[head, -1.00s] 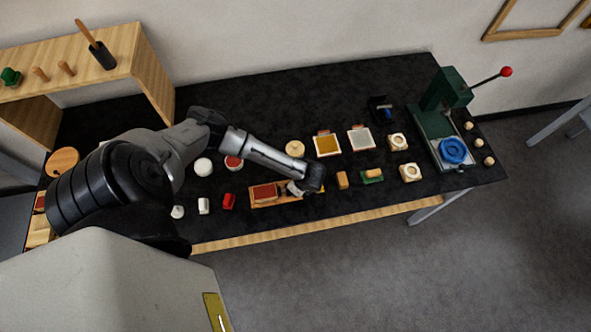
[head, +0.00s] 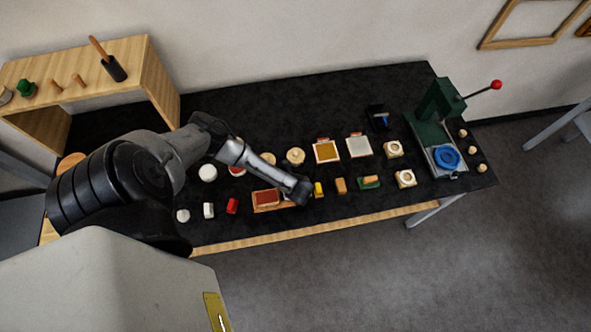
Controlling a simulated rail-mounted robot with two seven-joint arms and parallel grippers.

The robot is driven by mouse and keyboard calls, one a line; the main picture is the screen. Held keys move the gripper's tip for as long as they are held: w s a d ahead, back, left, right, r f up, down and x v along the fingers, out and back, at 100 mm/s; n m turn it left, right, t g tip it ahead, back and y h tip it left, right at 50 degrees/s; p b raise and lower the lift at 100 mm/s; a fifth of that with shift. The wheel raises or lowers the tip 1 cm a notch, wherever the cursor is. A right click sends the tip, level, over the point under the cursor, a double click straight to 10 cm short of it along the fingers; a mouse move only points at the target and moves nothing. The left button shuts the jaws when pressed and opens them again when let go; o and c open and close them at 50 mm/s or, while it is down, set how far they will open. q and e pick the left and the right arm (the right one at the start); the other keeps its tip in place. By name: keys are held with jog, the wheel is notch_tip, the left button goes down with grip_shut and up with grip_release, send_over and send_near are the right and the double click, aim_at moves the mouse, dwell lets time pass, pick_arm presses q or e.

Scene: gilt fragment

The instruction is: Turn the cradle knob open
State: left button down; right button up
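The cradle appears to be the wooden tray (head: 257,208) holding a dark red piece (head: 267,197), near the front of the black table. I cannot make out its knob; the right end of the tray is partly hidden by my arm. My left gripper (head: 297,197) is at that right end, pointing down. Its fingers are hidden under the wrist, so I cannot tell whether they touch anything or are open. My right gripper is not in view.
A yellow block (head: 319,189) stands just right of my wrist, with an orange block (head: 341,185) beyond. A red block (head: 232,206) is left of the tray. A green press (head: 432,133) with a red-tipped lever stands at the right end.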

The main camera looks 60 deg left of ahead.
pick_arm(q)
jog(key=shift+d, duration=0.1)
dwell(0.5)
jog(key=c, duration=1.1)
grip_release()
jog(key=shift+d+r, duration=0.15)
jog(key=shift+r, duration=0.35)
jog(key=v, duration=1.2)
jog(key=shift+s+d+r, duration=0.1)
jog(key=shift+s+r, duration=0.05)
jog(key=shift+r, duration=0.2)
